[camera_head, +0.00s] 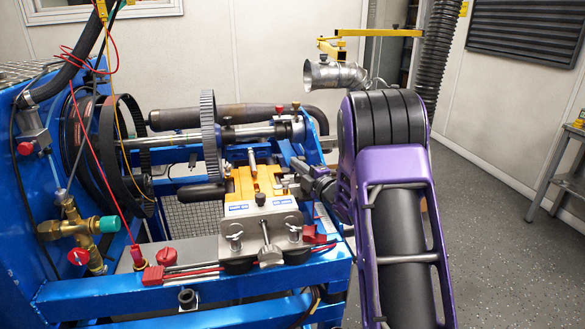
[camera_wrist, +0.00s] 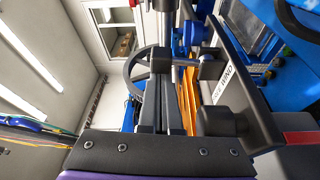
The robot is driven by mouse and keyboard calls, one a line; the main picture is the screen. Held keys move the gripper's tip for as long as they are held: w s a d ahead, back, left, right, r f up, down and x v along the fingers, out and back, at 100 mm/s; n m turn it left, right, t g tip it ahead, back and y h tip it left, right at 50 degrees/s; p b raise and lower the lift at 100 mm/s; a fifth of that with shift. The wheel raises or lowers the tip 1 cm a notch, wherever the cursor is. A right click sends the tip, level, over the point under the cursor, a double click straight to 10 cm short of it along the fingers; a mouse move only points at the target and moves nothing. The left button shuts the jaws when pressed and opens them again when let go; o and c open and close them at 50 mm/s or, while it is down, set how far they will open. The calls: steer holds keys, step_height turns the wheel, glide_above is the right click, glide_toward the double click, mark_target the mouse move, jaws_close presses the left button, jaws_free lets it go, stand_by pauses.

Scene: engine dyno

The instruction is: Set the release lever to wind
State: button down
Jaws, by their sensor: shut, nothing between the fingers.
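My gripper (camera_head: 303,172) reaches in from the right toward the orange block (camera_head: 245,182) on the blue machine. In the wrist view its two dark fingers (camera_wrist: 162,62) lie close together, shut and empty. A dark rounded handle (camera_wrist: 208,68), which looks like the release lever, lies just right of the fingertips. I cannot tell whether they touch. A dark plate (camera_wrist: 246,95) to the right bears a white label (camera_wrist: 222,84) whose word seems to end in "WIND". A black knob (camera_wrist: 216,122) sits at the plate's near end. The lever's exact setting is unclear.
A toothed wheel (camera_head: 210,135) and a steel shaft (camera_head: 185,137) stand behind the block. A metal plate with clamp screws (camera_head: 263,228) lies in front. Red and green valve knobs (camera_head: 109,224) are at left. Open floor (camera_head: 490,240) lies to the right.

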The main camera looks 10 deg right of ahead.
steer(key=d+m+t, duration=0.1)
steer(key=m, duration=0.1)
steer(key=d+m, duration=0.1)
steer(key=m, duration=0.2)
steer(key=shift+d+t, duration=0.15)
steer(key=shift+t, duration=0.25)
steer(key=shift+d, duration=0.15)
steer(key=shift+d+f, duration=0.1)
steer(key=shift+d, duration=0.1)
steer(key=shift+s+f, duration=0.1)
steer(key=shift+s, duration=0.05)
